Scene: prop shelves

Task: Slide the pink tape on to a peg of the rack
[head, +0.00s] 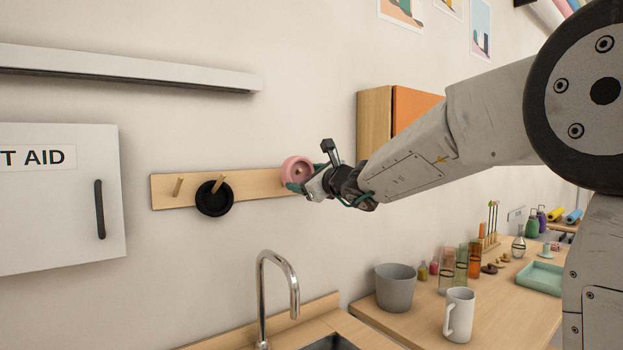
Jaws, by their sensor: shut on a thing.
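The pink tape (291,165) is a thick ring in front of the right end of the wall rack. My gripper (298,187) is shut on its lower right edge. The rack (258,187) is a pale wooden board fixed to the wall. A bare peg (178,187) sticks out at its left. A middle peg (218,183) carries a black tape roll (213,203). A small wooden tip shows in the tape's hole; I cannot tell whether the peg passes through the ring or is only behind it. The rack's right end is hidden by the tape and gripper.
A white first aid cabinet (60,200) is left of the rack. A steel faucet (276,275) stands below it. An orange-fronted wooden cabinet (376,125) is behind my arm. A grey bin (395,288), a white mug (459,314) and several bottles stand on the counter.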

